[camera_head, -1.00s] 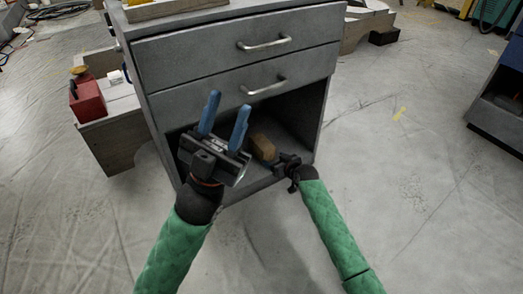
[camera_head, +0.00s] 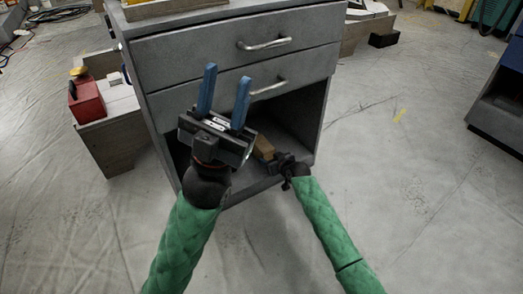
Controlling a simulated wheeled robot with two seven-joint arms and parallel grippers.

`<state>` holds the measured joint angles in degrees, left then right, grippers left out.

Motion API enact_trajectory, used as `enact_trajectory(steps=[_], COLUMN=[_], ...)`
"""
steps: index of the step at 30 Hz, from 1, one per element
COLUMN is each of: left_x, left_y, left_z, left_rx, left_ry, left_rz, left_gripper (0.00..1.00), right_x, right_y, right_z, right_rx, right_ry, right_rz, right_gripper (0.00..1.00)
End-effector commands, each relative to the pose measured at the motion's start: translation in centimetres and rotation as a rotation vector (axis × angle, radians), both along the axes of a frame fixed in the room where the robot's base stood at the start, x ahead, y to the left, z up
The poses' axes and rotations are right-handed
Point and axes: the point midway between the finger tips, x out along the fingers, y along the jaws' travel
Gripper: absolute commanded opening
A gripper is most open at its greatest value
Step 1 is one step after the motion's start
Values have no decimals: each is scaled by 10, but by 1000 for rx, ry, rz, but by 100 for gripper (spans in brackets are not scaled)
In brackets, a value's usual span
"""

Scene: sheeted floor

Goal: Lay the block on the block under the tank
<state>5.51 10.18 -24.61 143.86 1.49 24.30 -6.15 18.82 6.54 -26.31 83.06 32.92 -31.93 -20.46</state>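A brown wooden block (camera_head: 264,147) is in the open lower bay of the grey cabinet (camera_head: 230,72), partly hidden by my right gripper. My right gripper (camera_head: 272,158) is at the near end of this block; its fingers are too dark and small to tell whether they grip it. My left gripper (camera_head: 228,76) is in front of the cabinet, its two blue fingers apart and pointing up, with nothing between them. A red box-like thing with a yellow top (camera_head: 87,100), possibly the tank, stands on a large wooden block (camera_head: 114,150) left of the cabinet.
The cabinet has two closed drawers with metal handles (camera_head: 264,44) above the open bay. A small white item (camera_head: 114,78) lies near the red thing. A blue-grey unit (camera_head: 500,110) stands at the far right. The floor right of the cabinet is mostly clear.

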Motion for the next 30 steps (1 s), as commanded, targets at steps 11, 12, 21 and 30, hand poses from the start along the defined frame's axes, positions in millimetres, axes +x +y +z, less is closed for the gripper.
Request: enact_trajectory(steps=[11,12,21,30], left_x=[1,1,1,1], left_y=[0,0,0,0], left_z=[4,6,22,36], left_rx=[7,7,5,5], left_ry=[6,6,4,4], left_rz=[3,3,2,1], left_gripper=[36,36,36,36], right_x=[0,0,0,0], right_y=[0,0,0,0], right_z=[7,9,24,38], right_rx=[1,1,0,0], right_ry=[-1,-1,-1,-1], right_rz=[0,0,-1,-1], right_gripper=[31,31,31,31])
